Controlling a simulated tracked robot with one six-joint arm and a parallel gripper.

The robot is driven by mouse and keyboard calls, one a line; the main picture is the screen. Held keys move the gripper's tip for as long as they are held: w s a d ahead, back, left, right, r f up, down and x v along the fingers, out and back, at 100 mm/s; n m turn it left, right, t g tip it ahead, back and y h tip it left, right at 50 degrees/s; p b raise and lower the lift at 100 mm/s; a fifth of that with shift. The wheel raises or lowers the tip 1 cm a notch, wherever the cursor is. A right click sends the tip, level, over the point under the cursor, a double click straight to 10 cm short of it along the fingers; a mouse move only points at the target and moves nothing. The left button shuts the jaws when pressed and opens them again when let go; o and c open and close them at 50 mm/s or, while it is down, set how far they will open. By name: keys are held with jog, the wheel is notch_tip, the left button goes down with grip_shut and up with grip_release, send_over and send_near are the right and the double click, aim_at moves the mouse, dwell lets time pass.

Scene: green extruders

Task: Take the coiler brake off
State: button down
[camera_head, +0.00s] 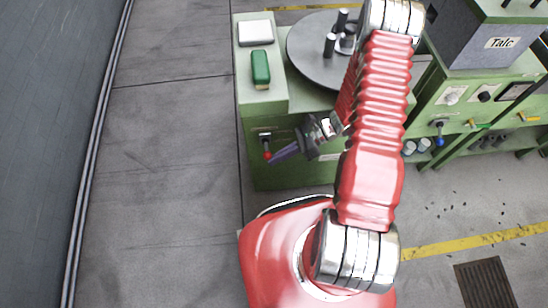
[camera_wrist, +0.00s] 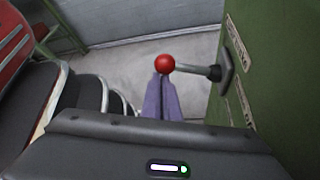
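The coiler brake lever has a red ball knob (camera_head: 267,155) and sits on the front of the green coiler cabinet (camera_head: 266,110). In the wrist view the red knob (camera_wrist: 165,63) stands at the end of a grey rod, which runs right to a dark mount (camera_wrist: 226,70) on the green panel. My gripper (camera_head: 272,159) has purple-grey fingers and points left at the knob. In the wrist view my gripper (camera_wrist: 162,78) has its fingers together, tips right at the knob's lower edge. I cannot tell whether they touch it. Nothing shows between the fingers.
A round grey turntable (camera_head: 310,62) with dark posts tops the cabinet. A green box (camera_head: 260,68) and a white-topped box (camera_head: 255,32) sit at its left. The floor (camera_head: 170,150) left is clear.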

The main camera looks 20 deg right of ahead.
jog(key=shift+w+r, duration=0.15)
jog(key=shift+r, duration=0.15)
notch_tip(320, 180, up, 9)
jog(key=shift+r, duration=0.15)
dwell(0.5)
dwell(0.6)
jog(key=s+d+r+n+g+h, duration=0.3)
jog(key=s+d+r+n+h, duration=0.35)
jog(key=n, duration=0.55)
jog(key=s+a+r+n+t+h, duration=0.1)
jog(key=a+r+n+t+h, duration=0.1)
jog(key=r, duration=1.1)
jog(key=s+a+r+n+t+h, duration=0.2)
jog(key=r+n+t+h, duration=0.2)
jog(key=r, duration=0.9)
jog(key=n+t, duration=0.3)
jog(key=n, duration=0.1)
jog(key=shift+a+r, duration=0.2)
jog(key=shift+r, duration=0.2)
